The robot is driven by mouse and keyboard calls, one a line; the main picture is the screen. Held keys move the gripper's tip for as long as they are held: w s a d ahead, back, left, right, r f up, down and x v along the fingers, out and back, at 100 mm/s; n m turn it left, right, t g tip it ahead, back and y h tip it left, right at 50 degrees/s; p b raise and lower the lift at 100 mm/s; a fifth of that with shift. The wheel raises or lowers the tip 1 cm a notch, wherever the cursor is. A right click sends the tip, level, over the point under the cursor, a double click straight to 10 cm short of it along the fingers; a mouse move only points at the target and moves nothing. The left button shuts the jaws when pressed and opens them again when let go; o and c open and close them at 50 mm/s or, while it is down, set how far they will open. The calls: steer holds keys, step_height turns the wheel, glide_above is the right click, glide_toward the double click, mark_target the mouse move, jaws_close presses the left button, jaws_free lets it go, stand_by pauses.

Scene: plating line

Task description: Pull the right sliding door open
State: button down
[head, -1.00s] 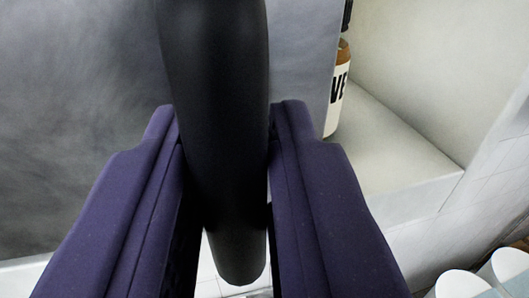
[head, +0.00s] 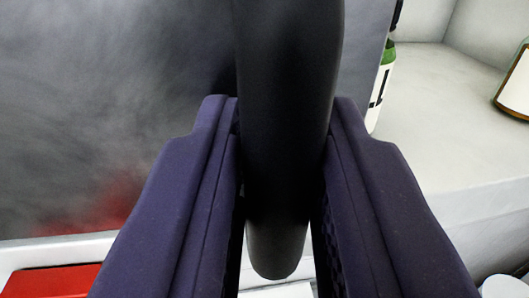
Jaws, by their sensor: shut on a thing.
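The door's dark, rounded bar handle (head: 288,190) runs from the top of the view down through its middle. My gripper (head: 284,110), with two purple fingers, is shut on this handle, one finger on each side. The sliding door (head: 130,100) is a smoky grey panel behind the handle and fills the left of the view. Its right edge is just right of the handle, and an open gap shows past it. The handle's upper end is out of view.
Through the gap is a pale shelf (head: 440,130). A green-and-white bottle (head: 382,90) stands at the door's edge, partly hidden. A cream-labelled container (head: 516,85) is at the far right. A red object (head: 50,282) and a white round item (head: 500,287) are below.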

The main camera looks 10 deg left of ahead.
steer(key=c, duration=1.1)
jaws_free()
steer(key=shift+d, duration=0.1)
steer(key=s, duration=0.2)
steer(key=s+b, duration=0.1)
steer(key=s, duration=0.2)
steer(key=s+d+b, duration=0.1)
steer(key=s, duration=0.1)
steer(key=shift+s, duration=0.35)
